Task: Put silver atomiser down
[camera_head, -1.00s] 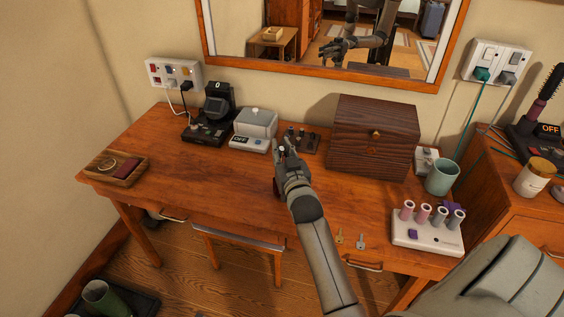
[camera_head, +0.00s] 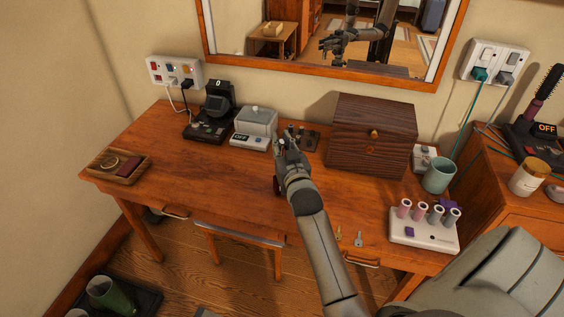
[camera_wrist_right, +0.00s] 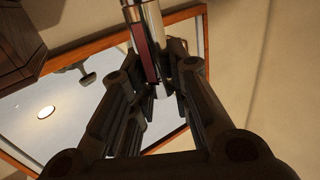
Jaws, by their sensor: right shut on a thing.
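My right gripper (camera_head: 287,150) is above the middle of the wooden dressing table (camera_head: 200,190), in front of a small dark rack (camera_head: 311,141). In the right wrist view the fingers (camera_wrist_right: 163,88) are closed around a slim upright piece, the silver atomiser (camera_wrist_right: 155,35), with a bright metallic side and a dark red strip beside it. I cannot tell whether the red is a reflection or part of it. In the head view the gripper mostly hides it; a small dark red patch shows by the fingers. Whether its base touches the table is hidden. My left gripper is not in view.
A grey box-shaped device (camera_head: 255,127) and a black device (camera_head: 211,115) stand left of the gripper. A dark wooden box (camera_head: 371,140) stands right. Keys (camera_head: 358,239), a white tube holder (camera_head: 424,234), a cup (camera_head: 438,176) and a tray (camera_head: 119,165) are farther off. The left-centre tabletop is clear.

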